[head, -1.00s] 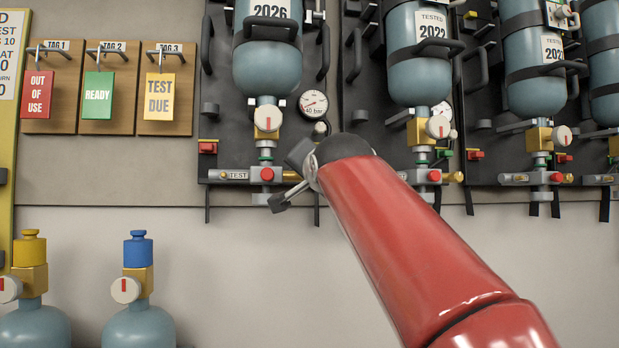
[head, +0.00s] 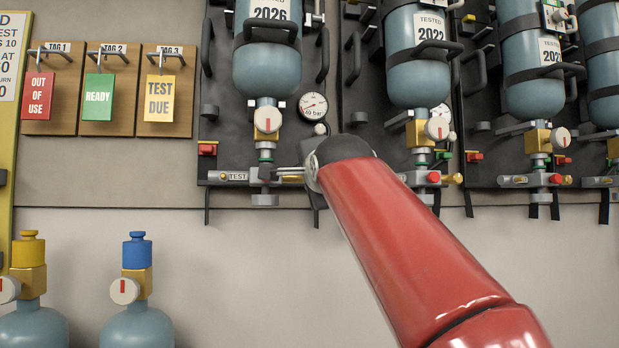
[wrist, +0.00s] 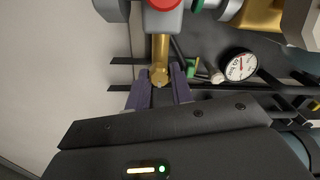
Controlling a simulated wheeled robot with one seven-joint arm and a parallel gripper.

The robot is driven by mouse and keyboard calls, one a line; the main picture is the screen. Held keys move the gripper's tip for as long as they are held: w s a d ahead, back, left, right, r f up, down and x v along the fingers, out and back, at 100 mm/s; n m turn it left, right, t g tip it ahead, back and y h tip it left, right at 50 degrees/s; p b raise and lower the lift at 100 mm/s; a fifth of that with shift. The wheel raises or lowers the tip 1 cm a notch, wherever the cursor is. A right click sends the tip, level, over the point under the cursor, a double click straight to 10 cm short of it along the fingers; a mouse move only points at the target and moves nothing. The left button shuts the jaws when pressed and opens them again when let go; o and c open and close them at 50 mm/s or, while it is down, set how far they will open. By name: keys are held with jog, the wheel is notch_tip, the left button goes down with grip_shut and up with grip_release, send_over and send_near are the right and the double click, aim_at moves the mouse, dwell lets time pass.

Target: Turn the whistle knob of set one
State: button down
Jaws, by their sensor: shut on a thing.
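Set one is the leftmost wall set, with a grey-blue cylinder (head: 266,68) labelled 2026 and a white valve dial with a red mark (head: 267,120) under it. In the wrist view, the brass whistle knob (wrist: 160,76) stands at the end of a brass stem below a red button (wrist: 163,3). My gripper (wrist: 160,90) is shut on the knob, one finger on each side. In the head view my gripper (head: 280,176) is at the lower fittings of set one and hides the red button and most of the brass part.
A round gauge (head: 313,106) sits just above and right of my gripper, and a red block (head: 207,149) is to the left. Set two (head: 418,60) hangs to the right. Two loose cylinders (head: 136,328) stand lower left. The wall below the set is clear.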

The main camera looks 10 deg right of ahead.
dwell(0.3)
jog(key=c, duration=1.2)
grip_release()
jog(key=s+b, duration=0.2)
jog(key=s, duration=0.5)
jog(key=shift+s, duration=0.4)
jog(key=s+d+f+n+g, duration=0.1)
jog(key=s+f+n+g, duration=0.3)
jog(key=f, duration=1.3)
jog(key=s+d+f+n+g, duration=0.1)
jog(key=s+f+n+g, duration=0.3)
jog(key=s+f, duration=0.7)
jog(key=s+d+f+n+g+p, duration=0.1)
jog(key=s+f+n+g, duration=0.3)
jog(key=f, duration=1.9)
jog(key=s+n, duration=0.2)
jog(key=s, duration=0.1)
jog(key=shift+s+n, duration=0.4)
